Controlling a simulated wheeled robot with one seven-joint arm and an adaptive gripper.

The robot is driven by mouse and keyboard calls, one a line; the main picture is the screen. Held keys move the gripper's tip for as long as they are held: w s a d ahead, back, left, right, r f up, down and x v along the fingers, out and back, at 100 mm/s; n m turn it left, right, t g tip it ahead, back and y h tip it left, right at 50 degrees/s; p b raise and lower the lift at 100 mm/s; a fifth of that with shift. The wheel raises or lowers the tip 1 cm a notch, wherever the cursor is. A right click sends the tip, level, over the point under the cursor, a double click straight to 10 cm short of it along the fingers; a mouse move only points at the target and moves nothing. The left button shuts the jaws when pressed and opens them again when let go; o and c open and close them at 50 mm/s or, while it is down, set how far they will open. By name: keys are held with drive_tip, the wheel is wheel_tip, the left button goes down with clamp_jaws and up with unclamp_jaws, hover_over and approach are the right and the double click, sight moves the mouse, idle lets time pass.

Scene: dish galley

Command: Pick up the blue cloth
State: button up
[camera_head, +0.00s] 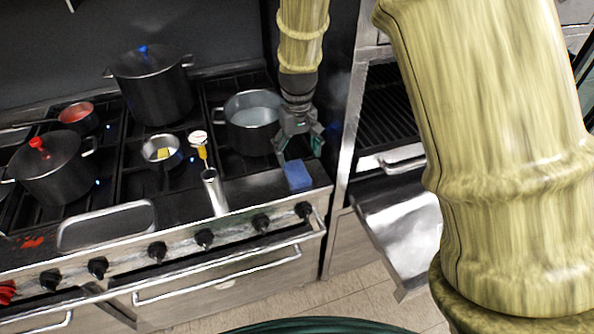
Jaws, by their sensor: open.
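The blue cloth (298,176) is a small folded block. It lies on the dark front ledge of the stove, near the right end, above the knobs. My gripper (298,150) points down just behind and above the cloth. Its fingers are spread apart with nothing between them. From this single view I cannot tell how high the fingertips are above the ledge, and they appear apart from the cloth.
A pot of pale liquid (252,120) stands close to the left of my gripper. A tall lidded pot (150,85) stands behind. Knobs and an oven handle (220,278) line the front.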

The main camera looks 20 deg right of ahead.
sight(297, 172)
drive_tip(key=shift+w+a+f, duration=0.1)
drive_tip(key=shift+w+f, duration=0.1)
drive_tip(key=shift+f, duration=0.7)
drive_tip(key=shift+s+f+p, duration=0.2)
drive_tip(key=shift+f+p, duration=0.1)
drive_tip(key=shift+f, duration=0.3)
drive_tip(key=shift+f+p, duration=1.1)
drive_tip(key=shift+f, duration=1.1)
drive_tip(key=c, duration=1.2)
drive_tip(key=shift+r, duration=0.1)
